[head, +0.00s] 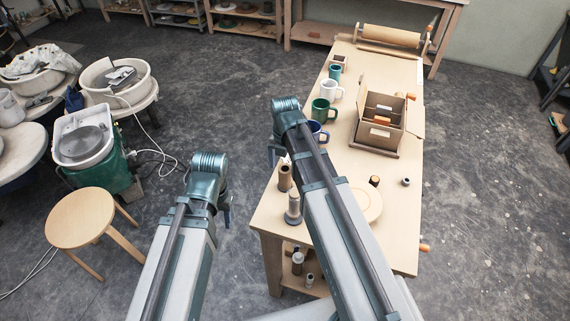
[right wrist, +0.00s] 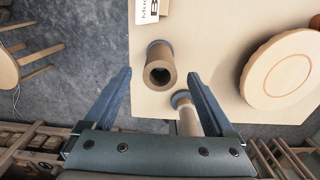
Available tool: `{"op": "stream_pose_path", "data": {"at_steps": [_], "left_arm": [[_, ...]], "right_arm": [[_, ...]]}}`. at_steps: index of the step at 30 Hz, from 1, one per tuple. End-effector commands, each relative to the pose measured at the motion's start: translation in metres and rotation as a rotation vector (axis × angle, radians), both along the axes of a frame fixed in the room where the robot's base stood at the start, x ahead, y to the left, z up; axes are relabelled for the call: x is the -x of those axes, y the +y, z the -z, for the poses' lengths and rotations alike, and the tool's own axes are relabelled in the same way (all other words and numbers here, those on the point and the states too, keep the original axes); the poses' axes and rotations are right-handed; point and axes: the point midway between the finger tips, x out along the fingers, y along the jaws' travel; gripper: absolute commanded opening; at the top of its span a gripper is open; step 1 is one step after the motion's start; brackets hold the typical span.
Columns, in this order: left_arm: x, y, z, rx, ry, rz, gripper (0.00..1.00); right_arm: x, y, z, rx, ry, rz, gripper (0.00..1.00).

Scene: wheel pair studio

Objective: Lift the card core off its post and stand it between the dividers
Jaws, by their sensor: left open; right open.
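A brown, hollow card core (head: 285,178) stands upright near the table's near left corner. In the right wrist view, the core (right wrist: 159,72) shows its open top, with a blue-grey ring at its foot. My left gripper (head: 226,207) is open and empty, left of the table. The cardboard box with dividers (head: 375,140) stands further back.
Green (head: 323,110) and white mugs and a blue mug line the table's left edge. A round wooden board (head: 367,203) lies right of the tubes, partly behind my right arm. A stool (head: 92,218) stands left on the floor.

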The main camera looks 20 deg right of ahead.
Motion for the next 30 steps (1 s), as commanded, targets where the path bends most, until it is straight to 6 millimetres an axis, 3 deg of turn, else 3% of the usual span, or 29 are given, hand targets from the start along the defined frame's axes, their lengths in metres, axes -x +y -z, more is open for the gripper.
{"op": "stream_pose_path", "data": {"at_steps": [1, 12, 26, 30], "left_arm": [[0.0, 0.0, 0.015, 0.0, 0.0, 0.0, 0.5], [0.0, 0.0, 0.065, 0.0, 0.0, -0.001, 0.5], [0.0, 0.0, 0.073, 0.0, 0.0, -0.001, 0.5], [0.0, 0.0, 0.073, 0.0, 0.0, 0.0, 0.5]], "right_arm": [[0.0, 0.0, 0.015, 0.0, 0.0, 0.0, 0.9], [0.0, 0.0, 0.065, 0.0, 0.0, 0.0, 0.9], [0.0, 0.0, 0.072, 0.0, 0.0, 0.0, 0.9], [0.0, 0.0, 0.072, 0.0, 0.0, 0.0, 0.64]]}}
